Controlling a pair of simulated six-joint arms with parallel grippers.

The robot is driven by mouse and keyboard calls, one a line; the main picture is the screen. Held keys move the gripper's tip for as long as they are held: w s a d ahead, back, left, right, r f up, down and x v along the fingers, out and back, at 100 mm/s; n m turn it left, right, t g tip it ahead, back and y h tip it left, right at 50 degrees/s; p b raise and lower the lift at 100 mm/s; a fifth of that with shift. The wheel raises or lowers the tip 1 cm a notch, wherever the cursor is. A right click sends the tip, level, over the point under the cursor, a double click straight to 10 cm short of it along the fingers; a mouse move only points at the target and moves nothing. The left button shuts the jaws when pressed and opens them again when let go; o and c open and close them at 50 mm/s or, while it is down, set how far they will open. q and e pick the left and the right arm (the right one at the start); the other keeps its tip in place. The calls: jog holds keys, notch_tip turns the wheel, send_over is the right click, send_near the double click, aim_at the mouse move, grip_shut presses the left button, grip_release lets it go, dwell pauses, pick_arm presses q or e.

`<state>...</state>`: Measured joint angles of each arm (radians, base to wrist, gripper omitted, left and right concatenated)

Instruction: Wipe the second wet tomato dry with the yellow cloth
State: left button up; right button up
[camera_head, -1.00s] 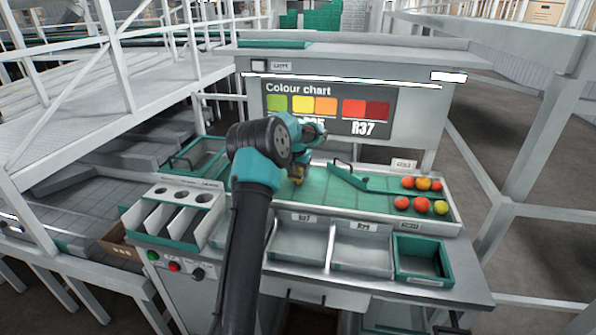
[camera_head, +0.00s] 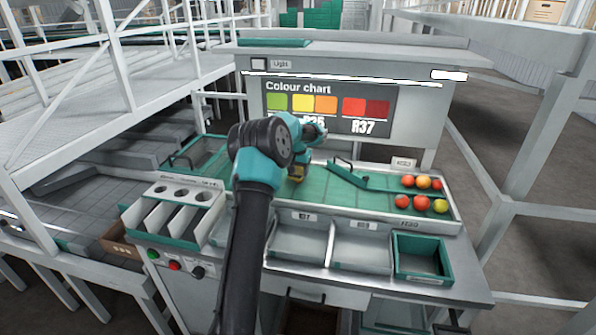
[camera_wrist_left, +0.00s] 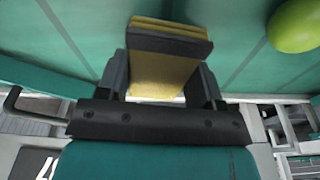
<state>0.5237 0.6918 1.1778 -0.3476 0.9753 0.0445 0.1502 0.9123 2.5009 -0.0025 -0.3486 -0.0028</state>
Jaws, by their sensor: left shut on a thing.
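My left gripper (camera_wrist_left: 165,82) is shut on the folded yellow cloth (camera_wrist_left: 163,72), which sits between its two fingers over the green sorting surface in the left wrist view. A green tomato (camera_wrist_left: 296,25) lies to the right of the cloth in that view, apart from it and partly cut off by the frame. In the head view the cloth (camera_head: 297,179) is a small yellow patch below my wrist, above the green tray, mostly hidden by my arm. I cannot make out the green tomato beside it there. Water on a tomato is too small to see. My right gripper is not in view.
Several red, orange and yellow-green tomatoes (camera_head: 421,202) sit at the tray's right end, beyond a green divider (camera_head: 347,177). Grey bins (camera_head: 362,246) and a green-rimmed crate (camera_head: 423,281) line the front. A gauge rack (camera_head: 175,212) stands left. The colour chart (camera_head: 327,107) stands behind.

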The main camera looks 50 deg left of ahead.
pick_arm(q)
jog(key=shift+w+a+f, duration=0.1)
jog(key=shift+w+a, duration=0.15)
jog(key=shift+w, duration=0.35)
jog(key=shift+w+a, duration=0.1)
jog(key=shift+w, duration=0.1)
jog(key=shift+s+f, duration=0.1)
jog(key=shift+f, duration=0.05)
jog(key=shift+s+d, duration=0.3)
jog(key=shift+s, duration=0.35)
jog(key=shift+s+d, duration=0.35)
jog(key=shift+s, duration=0.3)
jog(key=shift+s+d, duration=0.3)
jog(key=shift+s, duration=0.35)
jog(key=shift+w, duration=0.15)
jog(key=shift+w+a, duration=0.3)
jog(key=shift+w, duration=0.35)
jog(key=shift+w+a, duration=0.35)
jog(key=shift+w, duration=0.25)
jog(key=shift+w+a, duration=0.3)
jog(key=shift+w, duration=0.35)
jog(key=shift+s+d, duration=0.3)
jog(key=shift+s, duration=0.35)
jog(key=shift+s+d, duration=0.35)
jog(key=shift+s, duration=0.35)
jog(key=shift+s+d, duration=0.3)
jog(key=shift+s, duration=0.35)
